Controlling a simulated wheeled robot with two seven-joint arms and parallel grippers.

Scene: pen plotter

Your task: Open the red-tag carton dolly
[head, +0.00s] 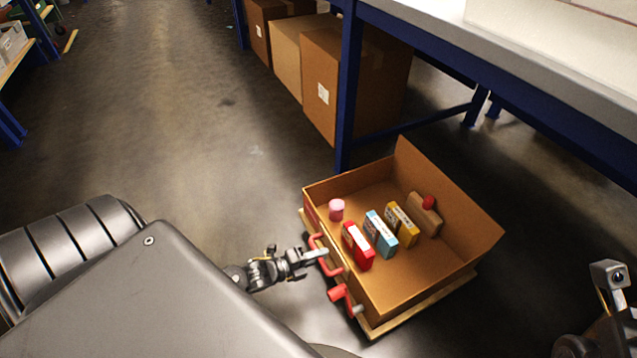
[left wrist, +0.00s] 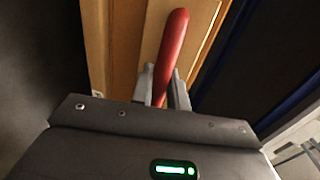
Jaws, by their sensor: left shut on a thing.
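The carton dolly is an open brown carton (head: 440,288) on a flat wooden base (head: 425,305), standing on the floor partly under a bench. A red bar handle (head: 318,241) is on its near left side, and it also shows in the left wrist view (left wrist: 173,45). My left gripper (head: 323,253) is shut on this handle, with a finger on each side of the bar in the left wrist view (left wrist: 162,88). A red cylindrical piece (head: 337,293) sticks out beside the handle. My right gripper (head: 609,274) is at the right edge, away from the dolly; its jaw opening is unclear.
The carton holds a pink cylinder (head: 336,210), red (head: 358,246), blue (head: 380,235) and yellow (head: 401,225) boxes, and a brown item with a red top (head: 426,214). A blue bench leg (head: 348,90) stands close behind. The floor (head: 180,120) to the left is clear.

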